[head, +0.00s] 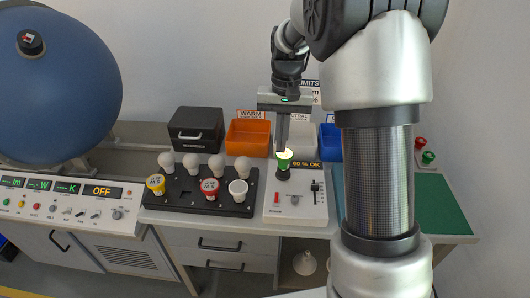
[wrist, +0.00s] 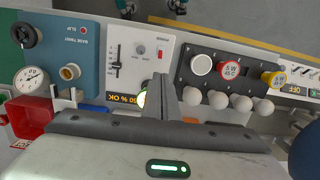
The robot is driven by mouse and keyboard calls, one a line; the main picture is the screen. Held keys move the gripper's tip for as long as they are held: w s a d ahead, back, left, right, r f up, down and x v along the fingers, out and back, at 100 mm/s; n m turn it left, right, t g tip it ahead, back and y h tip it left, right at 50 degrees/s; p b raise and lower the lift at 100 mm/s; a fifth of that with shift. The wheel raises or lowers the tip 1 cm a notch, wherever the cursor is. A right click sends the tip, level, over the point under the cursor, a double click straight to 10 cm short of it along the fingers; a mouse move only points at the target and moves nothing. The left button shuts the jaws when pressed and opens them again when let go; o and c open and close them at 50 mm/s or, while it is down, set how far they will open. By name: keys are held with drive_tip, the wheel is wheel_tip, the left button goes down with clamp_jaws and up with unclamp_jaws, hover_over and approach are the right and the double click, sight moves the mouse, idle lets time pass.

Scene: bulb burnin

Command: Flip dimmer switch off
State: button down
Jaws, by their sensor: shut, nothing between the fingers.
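The white dimmer panel (head: 295,211) stands on the bench, right of the black bulb rack. It carries a small red switch (head: 277,198), a black slider (head: 316,188) and a display reading "% OK". The red switch also shows in the wrist view (wrist: 159,53), and so does the slider (wrist: 117,58). A glowing bulb with a green collar (head: 284,161) sits upright in the panel's socket.
The black rack (head: 196,199) with several bulbs stands close on the left. Behind are a black box (head: 196,129), an orange bin (head: 248,137) and a blue bin (head: 330,142). A large blue sphere (head: 60,90) stands far left. A green mat (head: 440,205) lies right.

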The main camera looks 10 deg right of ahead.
drive_tip(key=g+b, duration=0.1)
hover_over(277, 184)
drive_tip(key=s, duration=0.2)
wheel_tip(277, 184, down, 8)
drive_tip(key=shift+a+r, duration=0.15)
drive_tip(key=shift+r, duration=0.05)
drive_tip(key=f, duration=0.3)
drive_tip(key=s+f, duration=0.1)
drive_tip(key=f, duration=0.2)
drive_tip(key=s+f, duration=0.1)
drive_tip(key=f, duration=0.2)
drive_tip(key=shift+a+f, duration=0.25)
drive_tip(key=shift+f, duration=0.15)
drive_tip(key=shift+b, duration=0.55)
